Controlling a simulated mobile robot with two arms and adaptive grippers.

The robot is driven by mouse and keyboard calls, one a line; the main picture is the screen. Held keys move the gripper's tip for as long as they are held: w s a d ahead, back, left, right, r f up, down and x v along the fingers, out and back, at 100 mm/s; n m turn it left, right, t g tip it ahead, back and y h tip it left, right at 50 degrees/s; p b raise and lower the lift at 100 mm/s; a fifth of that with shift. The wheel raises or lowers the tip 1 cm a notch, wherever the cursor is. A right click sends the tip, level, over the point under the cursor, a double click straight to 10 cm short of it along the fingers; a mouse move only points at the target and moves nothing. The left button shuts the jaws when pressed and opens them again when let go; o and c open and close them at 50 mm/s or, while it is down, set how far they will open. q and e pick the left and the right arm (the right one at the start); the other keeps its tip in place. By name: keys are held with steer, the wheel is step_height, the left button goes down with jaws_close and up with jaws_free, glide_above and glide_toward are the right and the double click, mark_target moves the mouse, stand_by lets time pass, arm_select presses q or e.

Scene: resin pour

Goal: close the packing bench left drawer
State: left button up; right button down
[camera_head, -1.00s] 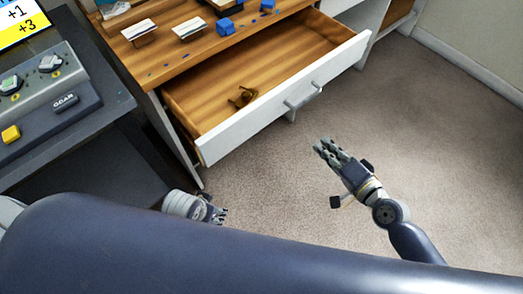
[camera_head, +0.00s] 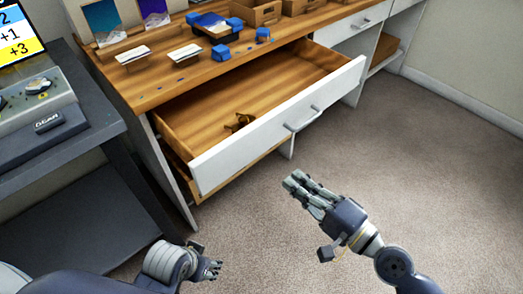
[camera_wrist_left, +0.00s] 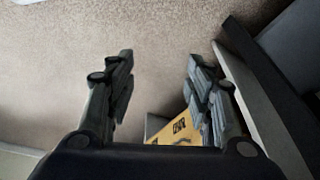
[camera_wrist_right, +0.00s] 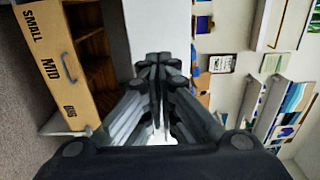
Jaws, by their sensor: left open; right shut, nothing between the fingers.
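The packing bench left drawer (camera_head: 280,125) is pulled well out in the head view. It has a white front, a wooden inside and a grey bar handle (camera_head: 302,119). A small brown object (camera_head: 240,122) lies in it. My right gripper (camera_head: 294,182) is shut and empty, in front of and below the drawer front, apart from the handle. It also shows shut in the right wrist view (camera_wrist_right: 160,60). My left gripper (camera_head: 216,268) is low in front of the bench's left end, clear of the drawer. Its fingers are spread in the left wrist view (camera_wrist_left: 158,65).
The wooden bench top (camera_head: 150,92) bears card stands, blue blocks (camera_head: 221,52) and brown boxes (camera_head: 256,12). A dark table (camera_head: 85,115) with a control panel stands at the left. A closed white drawer (camera_head: 350,22) is further right. Carpet (camera_head: 410,150) in front is clear.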

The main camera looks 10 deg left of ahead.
mark_target(253, 147)
steer(key=p+x, duration=0.2)
steer(key=x, duration=0.8)
steer(key=shift+w+a+p, duration=0.2)
steer(key=shift+a+p, duration=0.1)
steer(key=shift+p, duration=0.1)
arm_select(q)
step_height(253, 147, down, 11)
steer(key=shift+s+g, duration=0.3)
steer(key=shift+s, duration=0.05)
arm_select(e)
steer(key=shift+w+a, duration=0.3)
steer(key=shift+a, duration=0.1)
